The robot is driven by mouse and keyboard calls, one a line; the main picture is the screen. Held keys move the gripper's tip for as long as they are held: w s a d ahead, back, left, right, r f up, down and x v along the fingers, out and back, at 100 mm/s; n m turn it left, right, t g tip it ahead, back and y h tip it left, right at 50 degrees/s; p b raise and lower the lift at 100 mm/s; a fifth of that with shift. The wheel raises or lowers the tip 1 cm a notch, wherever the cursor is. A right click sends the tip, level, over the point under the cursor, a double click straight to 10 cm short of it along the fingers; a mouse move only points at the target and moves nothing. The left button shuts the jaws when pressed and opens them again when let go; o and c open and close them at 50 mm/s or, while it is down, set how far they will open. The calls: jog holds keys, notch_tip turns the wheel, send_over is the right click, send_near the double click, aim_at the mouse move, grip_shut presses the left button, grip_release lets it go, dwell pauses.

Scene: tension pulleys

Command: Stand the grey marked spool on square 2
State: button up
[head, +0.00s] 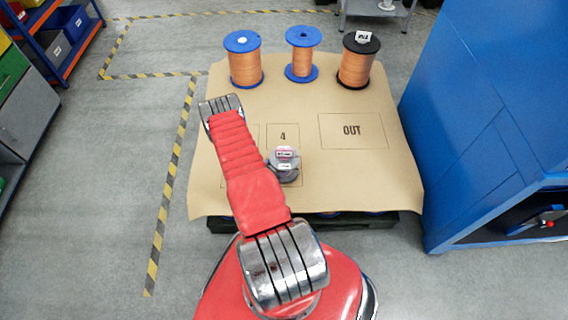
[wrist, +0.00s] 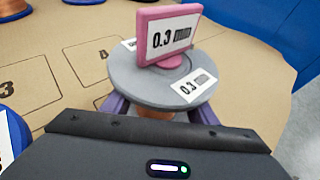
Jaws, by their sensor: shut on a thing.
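The grey spool (wrist: 166,82) has a grey top flange, white 0.3 labels and a pink marker plate (wrist: 168,36) reading 0.3 standing on top. Copper winding shows below the flange. My gripper (wrist: 160,108) is shut on this spool, its purple fingers on either side under the flange. In the head view the spool (head: 285,172) is beside my red arm, just below square 4 (head: 283,136). Whether its base touches the paper I cannot tell. Square 3 (wrist: 22,86) shows left in the wrist view. I see no number 2; my arm covers part of the squares.
Blue-flanged copper spools (head: 243,60) (head: 302,54) and a black-flanged one (head: 357,61) stand along the back edge. The OUT box (head: 352,131) is empty. A blue flange (wrist: 12,138) shows at the wrist view's left edge. A blue cabinet (head: 490,110) stands right.

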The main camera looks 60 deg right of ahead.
jog(key=o, duration=1.6)
jog(key=shift+f, duration=0.1)
jog(key=v, duration=1.2)
jog(key=shift+r, duration=0.25)
